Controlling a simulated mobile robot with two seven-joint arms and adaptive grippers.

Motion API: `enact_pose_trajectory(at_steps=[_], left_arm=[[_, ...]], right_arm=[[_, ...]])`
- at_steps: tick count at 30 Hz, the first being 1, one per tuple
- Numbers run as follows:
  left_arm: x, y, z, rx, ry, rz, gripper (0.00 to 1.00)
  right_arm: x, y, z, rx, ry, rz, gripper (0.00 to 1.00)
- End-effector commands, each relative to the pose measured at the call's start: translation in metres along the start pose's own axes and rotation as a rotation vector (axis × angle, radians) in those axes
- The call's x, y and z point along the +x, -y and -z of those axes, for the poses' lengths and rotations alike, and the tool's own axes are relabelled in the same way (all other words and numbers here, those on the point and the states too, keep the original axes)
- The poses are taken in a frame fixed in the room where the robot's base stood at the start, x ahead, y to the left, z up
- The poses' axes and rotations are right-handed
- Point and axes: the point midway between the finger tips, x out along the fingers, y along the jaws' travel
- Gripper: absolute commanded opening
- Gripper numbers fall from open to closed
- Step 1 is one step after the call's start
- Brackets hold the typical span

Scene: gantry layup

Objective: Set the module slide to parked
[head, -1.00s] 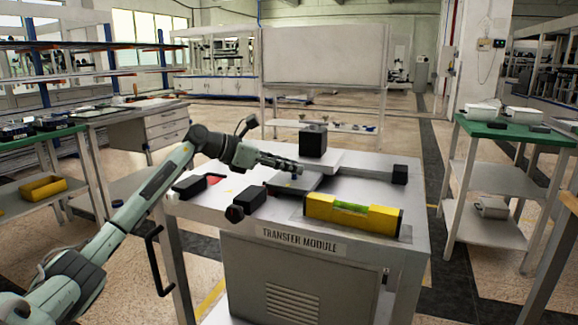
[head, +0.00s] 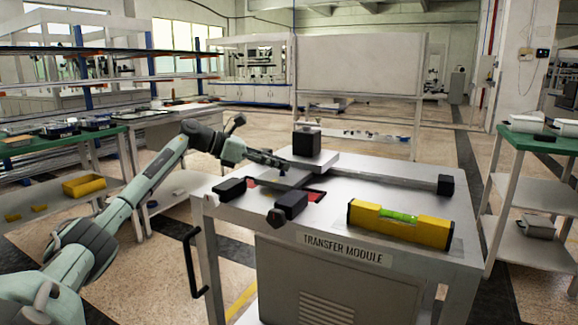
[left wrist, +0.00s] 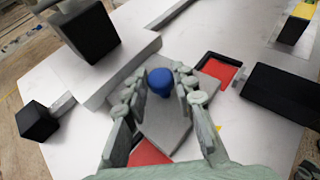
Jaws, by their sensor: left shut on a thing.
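The module slide is a grey plate (head: 284,180) on the transfer module's white top (head: 365,220); in the left wrist view the plate (left wrist: 168,128) carries a blue knob (left wrist: 160,83). My left gripper (head: 279,163) comes in from the left over the plate. In the left wrist view its fingers (left wrist: 159,79) are shut on the blue knob, one on each side. Red patches show on both sides of the plate, a larger one at the right (left wrist: 222,75) and one at the lower left (left wrist: 150,156). The knob is hidden in the head view. My right gripper is out of view.
Black blocks stand left (head: 230,188) and in front (head: 290,204) of the plate. A tall black block (head: 307,146) stands behind it, and a rail runs right to a black end block (head: 445,185). A yellow level (head: 400,224) lies at the front right. A black handle (head: 190,262) hangs at the left.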

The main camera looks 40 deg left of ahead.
Motion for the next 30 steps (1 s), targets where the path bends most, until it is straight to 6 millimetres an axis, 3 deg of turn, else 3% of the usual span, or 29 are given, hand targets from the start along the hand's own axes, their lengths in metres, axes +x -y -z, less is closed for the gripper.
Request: enact_pose_trajectory(at_steps=[10, 11, 16, 25, 30], left_arm=[[0.000, 0.001, 0.000, -0.001, 0.001, 0.005, 0.00], [0.001, 0.001, 0.000, -0.001, 0.001, 0.005, 0.27], [0.001, 0.001, 0.000, -0.001, 0.001, 0.005, 0.48], [-0.001, 0.001, 0.000, -0.001, 0.001, 0.004, 0.48], [-0.017, -0.001, 0.002, -0.001, -0.002, 0.001, 0.48]], right_arm=[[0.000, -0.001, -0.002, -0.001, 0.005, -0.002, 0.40], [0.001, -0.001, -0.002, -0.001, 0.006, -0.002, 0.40], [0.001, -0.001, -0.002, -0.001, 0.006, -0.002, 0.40], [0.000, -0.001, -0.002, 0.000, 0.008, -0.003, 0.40], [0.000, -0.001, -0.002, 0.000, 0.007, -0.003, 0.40]])
